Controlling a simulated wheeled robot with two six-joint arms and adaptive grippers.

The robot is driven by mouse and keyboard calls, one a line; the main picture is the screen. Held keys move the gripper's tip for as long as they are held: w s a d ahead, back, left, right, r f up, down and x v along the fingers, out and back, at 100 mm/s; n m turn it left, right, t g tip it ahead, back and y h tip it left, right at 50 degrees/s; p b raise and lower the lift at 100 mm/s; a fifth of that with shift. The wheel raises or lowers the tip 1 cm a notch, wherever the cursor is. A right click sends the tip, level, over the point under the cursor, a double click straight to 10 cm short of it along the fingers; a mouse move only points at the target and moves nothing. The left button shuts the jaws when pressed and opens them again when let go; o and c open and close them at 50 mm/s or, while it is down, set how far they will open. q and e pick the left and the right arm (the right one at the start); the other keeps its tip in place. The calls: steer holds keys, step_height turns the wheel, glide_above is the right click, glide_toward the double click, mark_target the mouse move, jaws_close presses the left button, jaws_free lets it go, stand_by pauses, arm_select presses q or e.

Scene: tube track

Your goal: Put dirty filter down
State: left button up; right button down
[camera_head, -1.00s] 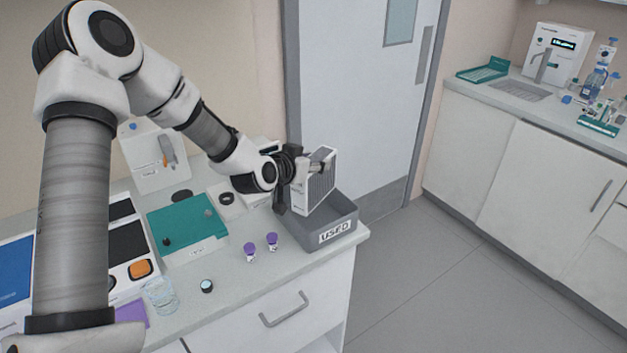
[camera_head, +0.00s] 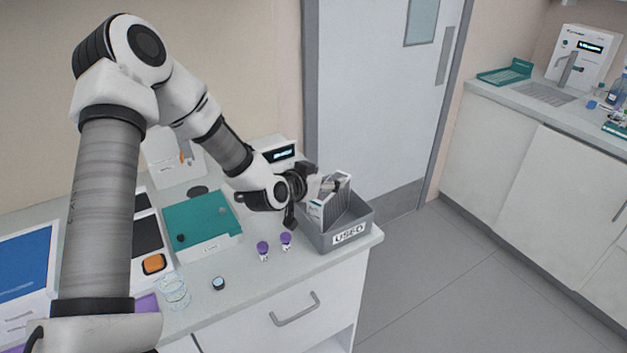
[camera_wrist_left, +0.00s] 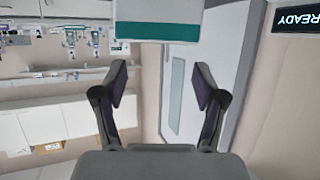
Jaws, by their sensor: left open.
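The dirty filter (camera_head: 341,203) is a pale block with grey pleats. It stands roughly upright inside the grey bin (camera_head: 366,224) labelled USED, its top above the rim; its lower part is hidden by the bin wall. My left gripper (camera_head: 333,184) is at the filter's upper part, partly overlapping it in the head view. In the left wrist view my left gripper (camera_wrist_left: 160,82) has its fingers spread with nothing between them. A white and teal block, which seems to be the filter (camera_wrist_left: 157,30), shows beyond the fingertips. My right gripper is not in view.
Two purple-capped vials (camera_head: 274,246) stand left of the bin. A teal case (camera_head: 203,225), a glass beaker (camera_head: 173,291) and a device with a lit display (camera_head: 281,155) are on the same counter. The bin stands near the counter's right end.

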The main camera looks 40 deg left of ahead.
arm_select(q)
steer(key=p+v, duration=0.2)
steer(key=v, duration=0.8)
steer(key=shift+r, duration=0.1)
